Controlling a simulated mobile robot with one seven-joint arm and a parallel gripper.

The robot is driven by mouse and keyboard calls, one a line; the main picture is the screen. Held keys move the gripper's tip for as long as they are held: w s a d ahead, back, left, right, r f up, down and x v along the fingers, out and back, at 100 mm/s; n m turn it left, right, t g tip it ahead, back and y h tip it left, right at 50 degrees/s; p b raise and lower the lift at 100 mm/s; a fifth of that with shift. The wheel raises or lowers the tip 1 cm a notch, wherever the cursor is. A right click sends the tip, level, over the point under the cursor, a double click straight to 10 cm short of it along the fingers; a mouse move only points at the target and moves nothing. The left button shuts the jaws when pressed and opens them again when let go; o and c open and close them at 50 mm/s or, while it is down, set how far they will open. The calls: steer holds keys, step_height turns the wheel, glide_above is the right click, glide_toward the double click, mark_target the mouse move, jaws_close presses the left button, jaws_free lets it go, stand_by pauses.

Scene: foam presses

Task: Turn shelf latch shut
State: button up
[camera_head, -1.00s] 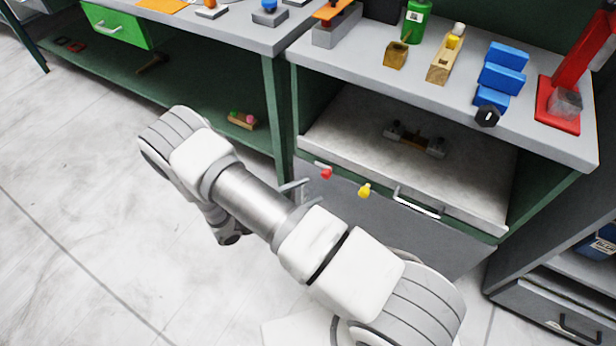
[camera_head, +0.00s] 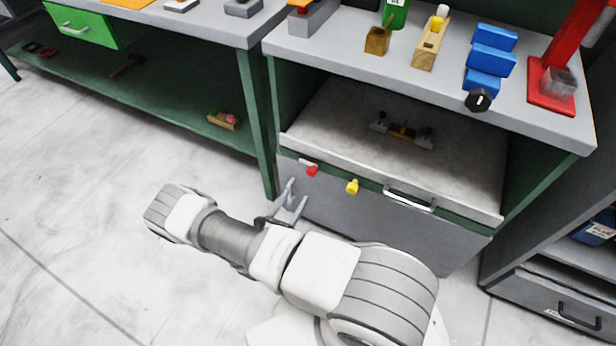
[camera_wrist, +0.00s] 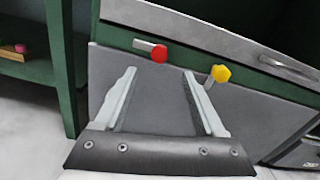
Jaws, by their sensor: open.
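The shelf front carries two latch knobs, a red knob (camera_head: 312,170) on a short metal bar at the left and a yellow knob (camera_head: 352,187) to its right. In the wrist view the red knob (camera_wrist: 159,54) lies beyond the fingertips, between them, and the yellow knob (camera_wrist: 221,73) is just beyond the right fingertip. The yellow knob's bar points down toward that finger. My gripper (camera_head: 297,192) is open and empty, left of and slightly below the red knob; it also shows in the wrist view (camera_wrist: 160,72). Which knob the task's latch means is not marked.
A pull-out shelf (camera_head: 350,115) with a silver handle (camera_head: 409,199) sits right of the knobs. A green bench leg (camera_head: 257,120) stands left of my gripper. The worktop (camera_head: 400,60) above holds tools and blue blocks. The floor at left is clear.

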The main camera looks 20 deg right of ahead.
mark_target(310, 174)
steer(key=b+x, duration=0.1)
steer(key=x, duration=0.9)
steer(key=shift+w+d+b, duration=0.15)
steer(key=shift+b, duration=0.2)
jaws_close()
